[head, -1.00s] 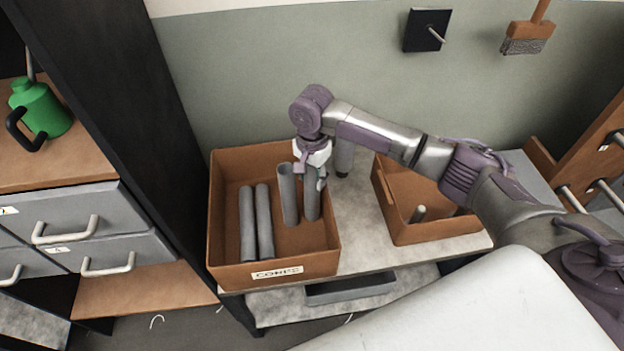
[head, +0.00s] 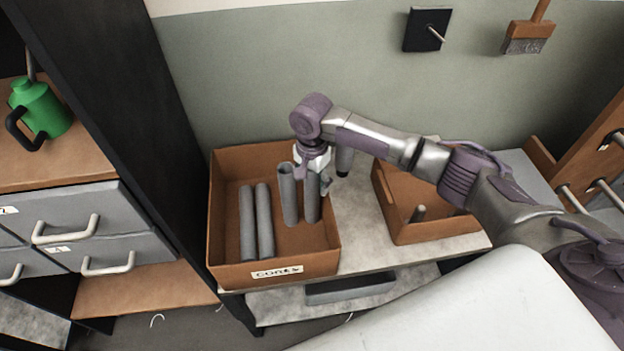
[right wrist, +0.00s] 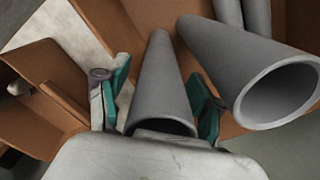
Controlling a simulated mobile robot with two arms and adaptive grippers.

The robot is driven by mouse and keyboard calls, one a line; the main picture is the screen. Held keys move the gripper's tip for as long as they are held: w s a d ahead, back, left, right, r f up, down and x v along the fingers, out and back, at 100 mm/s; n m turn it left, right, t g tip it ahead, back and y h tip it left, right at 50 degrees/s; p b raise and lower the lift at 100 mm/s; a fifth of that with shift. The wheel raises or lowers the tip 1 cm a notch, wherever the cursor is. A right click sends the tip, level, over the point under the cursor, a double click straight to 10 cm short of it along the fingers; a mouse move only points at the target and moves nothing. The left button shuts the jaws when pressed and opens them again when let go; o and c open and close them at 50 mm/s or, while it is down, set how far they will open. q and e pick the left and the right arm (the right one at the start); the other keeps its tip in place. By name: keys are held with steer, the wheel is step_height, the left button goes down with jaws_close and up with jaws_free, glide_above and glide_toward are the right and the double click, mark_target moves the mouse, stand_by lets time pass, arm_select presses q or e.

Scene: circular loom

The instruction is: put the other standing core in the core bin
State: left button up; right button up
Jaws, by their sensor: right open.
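The core bin (head: 222,225) is an open brown box with a "CORES" label on its front. One grey core (head: 288,195) stands in it, and a second upright core (head: 312,206) stands just right of it. My right gripper (head: 314,172) is at the top of this second core, hiding its upper end. In the right wrist view the open fingers (right wrist: 157,82) are on either side of that core (right wrist: 158,85), with the hollow standing core (right wrist: 250,70) beside it on the right. My left gripper is not in view.
Two grey cores (head: 257,222) lie side by side in the bin's left part. A second brown bin (head: 430,233) stands to the right on the grey table (head: 357,228). A dark-ended grey cylinder (head: 344,163) shows partly behind my arm. Clear tabletop lies between the bins.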

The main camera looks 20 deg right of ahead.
step_height(320, 180, up, 12)
steer(key=shift+r, duration=0.15)
stand_by(0.3)
